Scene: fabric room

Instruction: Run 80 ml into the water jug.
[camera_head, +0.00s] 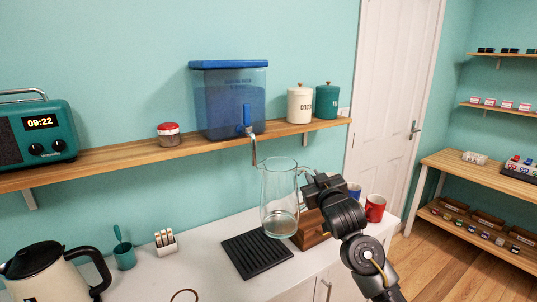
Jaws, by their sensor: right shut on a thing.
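The clear glass water jug (279,190) is upright, with what looks like a little water low inside. My right gripper (309,182) is shut on the jug's handle, on the jug's right side; the fingertips are partly hidden. A blue water dispenser (230,95) stands on the wall shelf. Its blue tap lever (247,114) points up, and its metal spout (254,152) hangs down by the jug's left rim. I cannot tell if the spout is over the opening, and I see no clear stream. My left gripper is not in view.
A black ridged mat (255,256) lies on the white counter (205,270), below left of the jug. A wooden block (310,230) stands behind the jug, and a red mug (375,208) to its right. A kettle (50,275) stands at the left front.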

